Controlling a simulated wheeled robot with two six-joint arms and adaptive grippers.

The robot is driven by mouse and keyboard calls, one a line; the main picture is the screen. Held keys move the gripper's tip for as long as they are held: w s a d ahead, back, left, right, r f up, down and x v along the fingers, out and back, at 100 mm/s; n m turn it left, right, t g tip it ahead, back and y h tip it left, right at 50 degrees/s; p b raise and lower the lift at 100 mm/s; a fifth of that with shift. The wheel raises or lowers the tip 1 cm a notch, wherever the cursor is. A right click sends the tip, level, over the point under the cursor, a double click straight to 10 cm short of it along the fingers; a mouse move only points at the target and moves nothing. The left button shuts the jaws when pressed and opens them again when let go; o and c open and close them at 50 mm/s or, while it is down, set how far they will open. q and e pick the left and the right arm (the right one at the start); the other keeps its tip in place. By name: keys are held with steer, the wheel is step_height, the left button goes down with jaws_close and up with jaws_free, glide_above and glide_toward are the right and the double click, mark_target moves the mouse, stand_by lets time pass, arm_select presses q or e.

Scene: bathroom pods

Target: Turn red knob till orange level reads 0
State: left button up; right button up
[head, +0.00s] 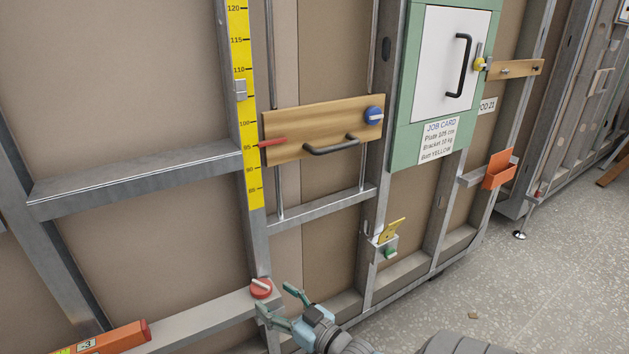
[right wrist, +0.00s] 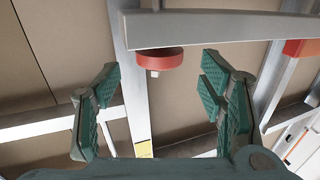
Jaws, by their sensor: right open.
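The red knob (head: 261,288), round with a pale bar across its face, sits on the sloping metal rail at the foot of the upright. The orange level (head: 118,341) lies on that rail at the lower left, and its display reads -3. My right gripper (head: 280,302) is open and empty, just right of and below the knob. In the right wrist view the red knob (right wrist: 159,62) shows between and beyond the two spread green fingers, apart from both. An orange end, probably the level's (right wrist: 302,48), shows at the right there. My left gripper is not in view.
A yellow ruler (head: 241,70) runs up the upright. A wooden plate (head: 285,118) with a black handle and blue knob (head: 373,114) hangs beside it. A yellow bracket (head: 391,231) stands above a green knob (head: 390,252). Speckled floor (head: 540,260) is open at right.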

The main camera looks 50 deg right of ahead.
steer(key=s+p, duration=0.2)
steer(key=s, duration=0.6)
arm_select(q)
steer(key=b, duration=0.3)
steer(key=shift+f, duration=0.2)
arm_select(e)
steer(key=s+a+f+g, duration=0.2)
steer(key=s+f+g, duration=0.1)
steer(key=f, duration=0.6)
steer(key=s+a+f+g, duration=0.2)
steer(key=s+f+g, duration=0.1)
steer(key=f, duration=0.5)
steer(key=s+a+f+g, duration=0.3)
steer(key=f, duration=0.6)
steer(key=shift+f+g, duration=0.35)
steer(key=shift+g, duration=0.05)
